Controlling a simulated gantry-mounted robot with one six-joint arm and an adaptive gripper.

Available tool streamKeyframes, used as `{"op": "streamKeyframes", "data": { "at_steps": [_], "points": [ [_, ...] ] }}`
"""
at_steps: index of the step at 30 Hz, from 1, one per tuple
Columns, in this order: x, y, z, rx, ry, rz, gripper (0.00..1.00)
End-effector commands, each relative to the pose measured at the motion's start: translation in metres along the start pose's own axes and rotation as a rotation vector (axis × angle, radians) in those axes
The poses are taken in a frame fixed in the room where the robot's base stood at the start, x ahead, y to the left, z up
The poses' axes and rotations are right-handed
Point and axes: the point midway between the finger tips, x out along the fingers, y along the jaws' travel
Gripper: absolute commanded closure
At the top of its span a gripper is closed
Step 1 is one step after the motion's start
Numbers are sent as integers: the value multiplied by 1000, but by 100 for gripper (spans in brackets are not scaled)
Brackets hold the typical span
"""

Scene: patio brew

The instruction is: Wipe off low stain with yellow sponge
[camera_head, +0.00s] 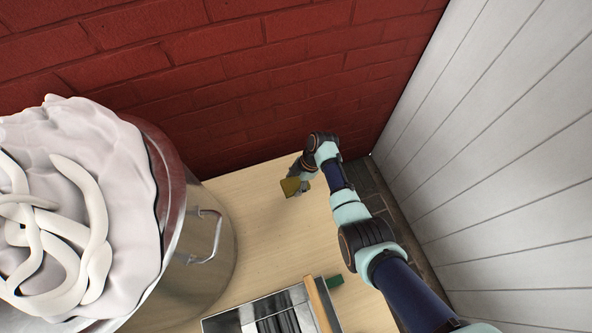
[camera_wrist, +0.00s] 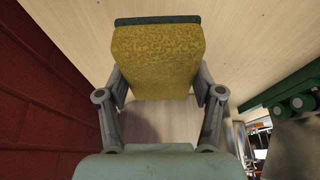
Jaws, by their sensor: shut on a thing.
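The yellow sponge (camera_wrist: 157,62) has a dark green layer along its far edge and is held between the fingers of my gripper (camera_wrist: 160,95). In the head view the sponge (camera_head: 291,187) shows small and dark yellow, with my gripper (camera_head: 302,183) at its right side. It is over the wooden table (camera_head: 262,235), near the brick wall. I cannot tell whether the sponge touches the tabletop. No stain can be made out in either view.
A large metal pot (camera_head: 208,240) with a pale lumpy mass (camera_head: 75,190) stands at left. A metal box (camera_head: 270,312) with a wooden strip and green piece (camera_head: 335,281) lies at the front. A red brick wall (camera_head: 230,90) and white plank wall (camera_head: 500,150) bound the table.

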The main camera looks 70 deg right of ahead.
Motion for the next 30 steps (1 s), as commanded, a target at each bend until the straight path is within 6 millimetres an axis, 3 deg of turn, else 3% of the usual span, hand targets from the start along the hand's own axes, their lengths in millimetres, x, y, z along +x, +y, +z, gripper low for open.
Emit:
{"op": "streamKeyframes", "data": {
  "at_steps": [7,30],
  "points": [
    [-14,0,-8,-4,0,-2,80],
    [-15,0,-9,-5,0,-2,80]
  ]
}}
